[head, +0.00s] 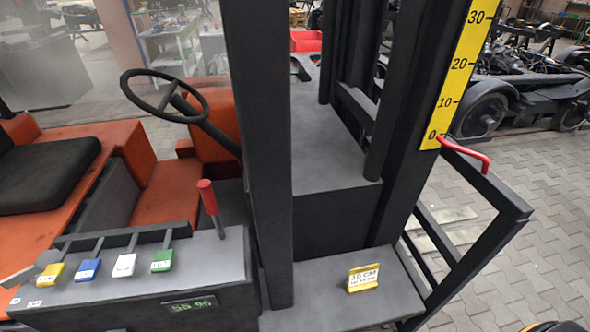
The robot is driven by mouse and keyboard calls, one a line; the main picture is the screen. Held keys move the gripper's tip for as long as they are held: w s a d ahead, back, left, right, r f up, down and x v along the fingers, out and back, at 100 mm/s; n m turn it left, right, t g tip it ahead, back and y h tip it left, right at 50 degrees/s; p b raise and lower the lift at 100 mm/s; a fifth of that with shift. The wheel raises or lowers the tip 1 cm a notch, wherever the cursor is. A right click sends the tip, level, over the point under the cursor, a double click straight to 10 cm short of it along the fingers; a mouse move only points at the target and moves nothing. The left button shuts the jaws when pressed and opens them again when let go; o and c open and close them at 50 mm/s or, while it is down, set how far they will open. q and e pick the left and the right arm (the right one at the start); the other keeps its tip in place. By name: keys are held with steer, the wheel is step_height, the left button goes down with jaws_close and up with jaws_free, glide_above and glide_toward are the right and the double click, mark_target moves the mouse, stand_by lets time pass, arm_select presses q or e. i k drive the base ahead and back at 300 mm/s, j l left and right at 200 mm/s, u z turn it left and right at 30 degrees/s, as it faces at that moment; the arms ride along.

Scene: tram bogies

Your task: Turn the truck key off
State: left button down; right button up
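An orange and dark grey lift truck (175,195) fills the left and middle of the head view. Its grey console (215,262) carries a row of levers with yellow (50,273), blue (88,269), white (124,265) and green (162,260) labelled knobs. A red-handled lever (207,197) stands upright behind them. A small display (190,304) on the console front shows lit green digits. I cannot make out a key for certain. Neither of my grippers can be recognised in the view.
A dark mast post (262,150) rises in front of the steering wheel (165,97). A yellow scale (461,70), a red handle (466,154) and a dark frame (480,190) are at the right. A wheeled bogie (510,95) stands behind. Paved floor (560,225) is clear at right.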

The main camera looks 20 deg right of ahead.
mark_target(32, 272)
steer(key=j+u, duration=0.15)
steer(key=u, duration=0.3)
steer(key=j+u, duration=0.15)
steer(key=u, duration=0.25)
steer(key=j+u, duration=0.2)
steer(key=u, duration=0.25)
